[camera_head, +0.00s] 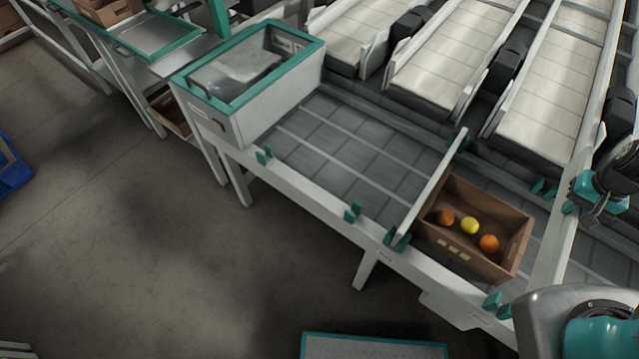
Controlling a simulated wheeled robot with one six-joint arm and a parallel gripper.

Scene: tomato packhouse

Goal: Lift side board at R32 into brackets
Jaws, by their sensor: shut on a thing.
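My gripper (588,199) is at the right edge, dark with teal parts. It is shut on the upper part of a pale side board (551,241). A pair of teal brackets (493,302) sits on the near rail to the left of that end. More teal brackets (543,187) show at the far side, left of my gripper. I cannot tell whether the board touches any bracket. The label R32 is not readable.
A brown crate (521,247) with two orange fruits and a yellow one stands on the grey conveyor (340,150). Another pale board (436,183) stands upright at its left, between brackets (397,238). A teal-rimmed box (262,100) stands left.

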